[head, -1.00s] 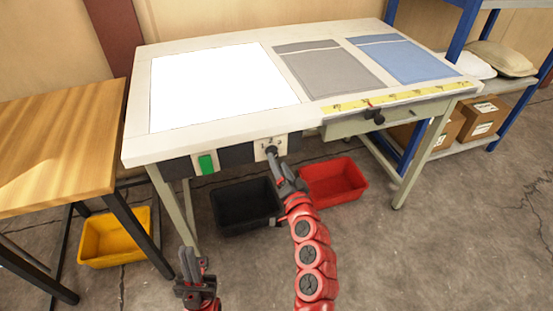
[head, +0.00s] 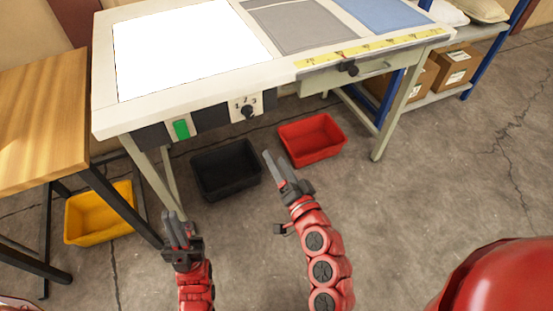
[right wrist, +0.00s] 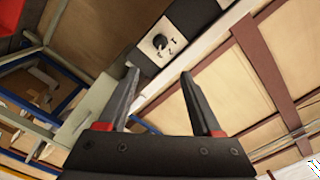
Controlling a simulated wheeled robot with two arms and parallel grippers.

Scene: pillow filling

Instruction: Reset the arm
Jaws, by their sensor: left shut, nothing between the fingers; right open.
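My right gripper (head: 275,156) is open and empty in front of the table, apart from the dial. It also shows in the right wrist view (right wrist: 158,77), fingers spread with nothing between them. My left gripper (head: 174,217) is shut and empty, low at the left of the head view. The black dial knob (head: 248,112) is on a pale numbered plate on the table's front edge, left of the drawer. It also shows in the right wrist view (right wrist: 159,42), beyond the fingertips.
The work table (head: 195,88) carries a lit white panel (head: 185,45), a grey cloth (head: 300,25) and a blue cloth (head: 388,12). A black bin (head: 225,168), red bin (head: 312,138) and yellow bin (head: 98,213) stand on the floor. A wooden table (head: 40,120) is left. Open floor lies right.

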